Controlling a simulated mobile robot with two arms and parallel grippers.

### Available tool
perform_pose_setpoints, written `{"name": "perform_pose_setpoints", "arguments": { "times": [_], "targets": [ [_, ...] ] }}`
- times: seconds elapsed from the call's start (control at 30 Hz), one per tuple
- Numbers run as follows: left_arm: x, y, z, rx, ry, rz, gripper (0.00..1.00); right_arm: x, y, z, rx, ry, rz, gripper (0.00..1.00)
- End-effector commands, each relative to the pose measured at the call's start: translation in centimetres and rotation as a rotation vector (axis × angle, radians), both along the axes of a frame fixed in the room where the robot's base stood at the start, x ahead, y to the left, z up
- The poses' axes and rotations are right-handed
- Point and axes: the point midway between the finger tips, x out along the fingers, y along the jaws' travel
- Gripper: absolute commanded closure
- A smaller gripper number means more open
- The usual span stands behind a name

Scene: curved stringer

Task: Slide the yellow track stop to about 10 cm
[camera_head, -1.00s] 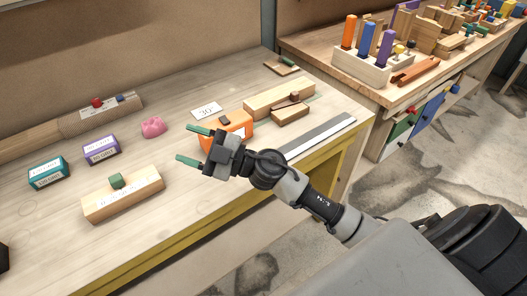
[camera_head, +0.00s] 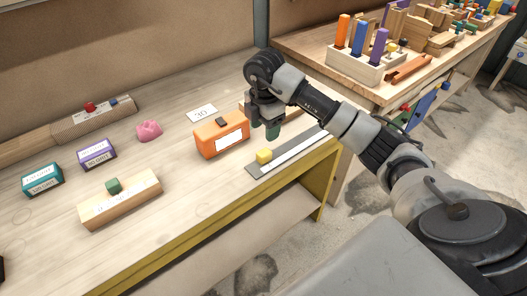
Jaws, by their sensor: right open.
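The yellow track stop (camera_head: 264,156) is a small block at the left, near end of a grey and white track (camera_head: 296,148). The track lies along the front edge of the workbench. My right gripper (camera_head: 272,131) points down just behind and slightly right of the stop, apart from it in the picture. Its green fingers are open, seen nearly edge-on, and hold nothing visible. Its height above the bench is hard to judge. Any scale marks on the track are too small to read.
An orange box (camera_head: 221,135) stands left of my right gripper. A wooden block with a green cube (camera_head: 113,186), a purple box (camera_head: 96,154), a teal box (camera_head: 42,179) and a pink object (camera_head: 149,131) stand farther left. My arm hides the bench's back right.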

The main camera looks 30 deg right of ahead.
Motion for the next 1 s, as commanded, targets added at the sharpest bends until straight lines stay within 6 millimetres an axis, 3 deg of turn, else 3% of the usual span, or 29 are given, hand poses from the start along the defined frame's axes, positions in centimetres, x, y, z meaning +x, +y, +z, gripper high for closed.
{"name": "perform_pose_setpoints", "arguments": {
  "times": [0.3,0.5,0.9,1.0],
  "targets": [
    [0.0,0.0,0.8,0.0,-0.001,-0.001,0.51,-0.1,0.1,-6.0,0.004,0.003,0.003,0.44],
    [0.0,0.0,1.0,0.0,-0.001,-0.001,0.51,-0.1,0.1,-8.7,0.004,0.002,0.004,0.44],
    [0.1,0.0,1.0,0.0,-0.001,0.001,0.51,0.0,0.1,-9.5,0.004,-0.001,0.005,0.44],
    [0.1,0.0,1.0,0.0,-0.001,0.001,0.51,0.0,0.1,-9.5,0.004,-0.001,0.005,0.57]
  ]
}}
